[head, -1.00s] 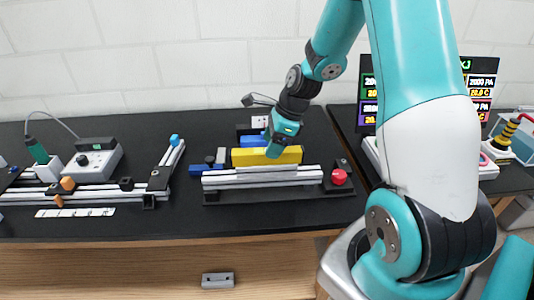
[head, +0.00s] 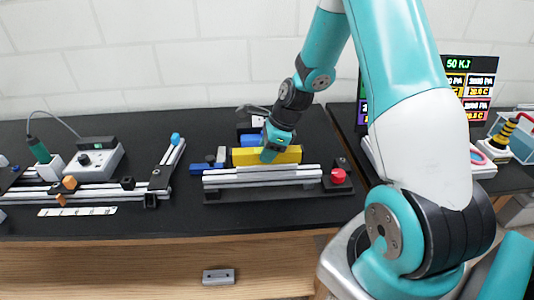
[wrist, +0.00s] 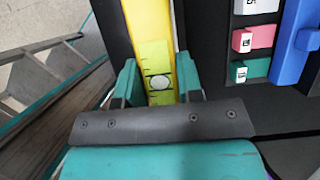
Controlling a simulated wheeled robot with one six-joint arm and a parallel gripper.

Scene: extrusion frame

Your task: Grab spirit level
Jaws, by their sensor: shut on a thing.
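The spirit level is the long yellow bar (head: 289,155) lying behind the silver extrusion rails on the dark bench in the head view. In the wrist view the spirit level (wrist: 152,35) runs up the picture, with a round vial on a yellow-green face. My gripper (wrist: 158,80) has a teal finger on each side of the level and is shut on it near the vial. In the head view my gripper (head: 268,155) reaches down onto the middle of the bar and hides part of it.
Silver rails (head: 262,177) with a red knob (head: 338,176) stand just in front of the level. A blue object (head: 250,140) is close behind it. A frame corner (head: 160,175) and a soldering station (head: 95,158) are left.

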